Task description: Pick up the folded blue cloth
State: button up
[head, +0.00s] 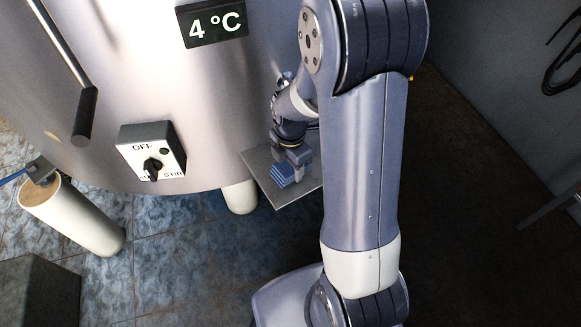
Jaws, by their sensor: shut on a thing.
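The folded blue cloth (283,175) is a small blue, layered block on a grey plate-like shelf (292,200) beside the tank. My gripper (293,165) is at the cloth, with its fingers pointing down and shut on it. One finger shows behind and to the right of the cloth. Whether the cloth is lifted off the shelf or still touches it, I cannot tell. My own arm hides the right part of the shelf.
The big steel tank (225,110) stands left of my gripper, with a 4 °C display (215,22), a switch box (152,152) and a black-gripped lever (84,116). Tank leg (239,197) is near the shelf. Tiled floor is open in front.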

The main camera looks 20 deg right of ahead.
jog(key=shift+c, duration=0.9)
jog(key=shift+r, duration=0.25)
notch_tip(320, 180, up, 28)
jog(key=p, duration=0.2)
jog(key=shift+f, duration=0.25)
